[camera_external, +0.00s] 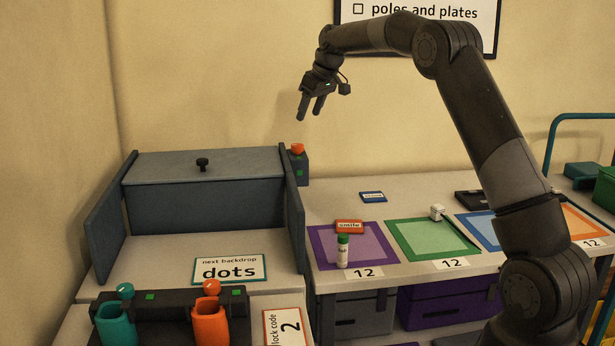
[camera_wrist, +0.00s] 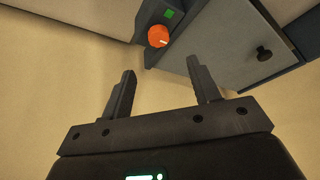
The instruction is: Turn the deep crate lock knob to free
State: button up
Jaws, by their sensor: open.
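An orange round knob (camera_external: 297,148) sits on top of a small dark block (camera_external: 304,170) at the back right corner of a blue-grey crate (camera_external: 200,206). A green square marks the block below it. In the wrist view the orange knob (camera_wrist: 157,36) lies just beyond and between my fingertips, with a pale mark on its face. The green square (camera_wrist: 169,13) shows beside it. My gripper (camera_external: 309,117) is open and empty, above the knob and apart from it. Its fingers also show in the wrist view (camera_wrist: 161,66).
The crate lid (camera_external: 240,160) is closed and has a small black knob (camera_external: 202,162). A dark panel (camera_external: 170,298) in front holds a teal cup (camera_external: 115,325) and an orange cup (camera_external: 209,325), each with a knob above. Coloured mats with small objects lie right.

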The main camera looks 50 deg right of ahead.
aim_at(297, 143)
jog(key=x, duration=1.1)
jog(key=shift+c, duration=0.6)
jog(key=c, duration=0.9)
